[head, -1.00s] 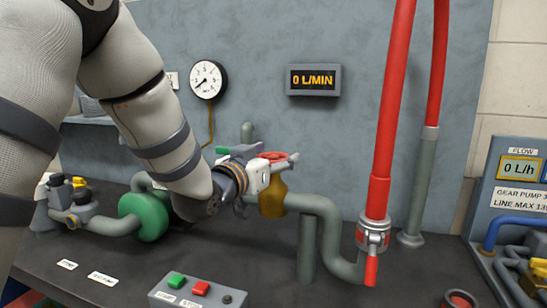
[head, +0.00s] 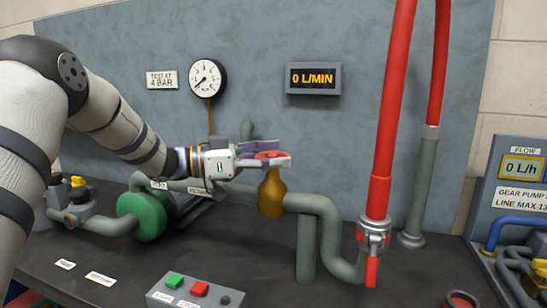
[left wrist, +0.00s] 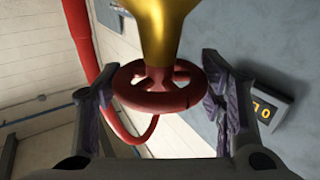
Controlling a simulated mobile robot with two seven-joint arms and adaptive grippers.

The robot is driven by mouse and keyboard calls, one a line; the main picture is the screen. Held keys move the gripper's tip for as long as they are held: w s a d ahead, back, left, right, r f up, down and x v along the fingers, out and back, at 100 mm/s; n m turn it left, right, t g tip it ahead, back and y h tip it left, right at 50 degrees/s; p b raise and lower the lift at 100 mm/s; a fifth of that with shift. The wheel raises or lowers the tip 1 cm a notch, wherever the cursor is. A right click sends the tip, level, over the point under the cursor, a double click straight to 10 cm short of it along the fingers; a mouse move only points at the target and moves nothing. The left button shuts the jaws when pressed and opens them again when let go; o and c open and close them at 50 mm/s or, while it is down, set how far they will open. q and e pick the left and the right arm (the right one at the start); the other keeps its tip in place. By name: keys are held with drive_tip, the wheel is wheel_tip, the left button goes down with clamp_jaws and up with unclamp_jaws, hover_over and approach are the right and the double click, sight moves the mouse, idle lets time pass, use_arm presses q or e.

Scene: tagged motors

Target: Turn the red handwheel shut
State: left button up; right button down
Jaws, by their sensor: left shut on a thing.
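The red handwheel (head: 268,155) sits on top of the brass valve (head: 271,195) in the grey pipe, behind the button box. My left gripper (head: 265,160) comes in level from the left and is shut on the handwheel, with a finger on either side of its rim. In the left wrist view the red wheel (left wrist: 155,104) lies between the two fingers, with the brass valve body (left wrist: 163,30) beyond it. The fingers partly hide the wheel in the head view. My right gripper is not in view.
A display (head: 313,79) reads 0 L/MIN. A round gauge (head: 207,79) hangs left of it. A red hose (head: 385,120) rises right of the valve. A button box (head: 197,292) stands in front, and a green pump (head: 141,216) at left.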

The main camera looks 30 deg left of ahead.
use_arm(q)
drive_tip(key=shift+m+g+h, duration=0.5)
drive_tip(key=shift+g, duration=0.1)
drive_tip(key=o, duration=1.2)
drive_tip(key=shift+w+d, duration=0.1)
drive_tip(key=shift+d, duration=0.05)
drive_tip(key=shift+c, duration=0.2)
drive_tip(key=v, duration=1.2)
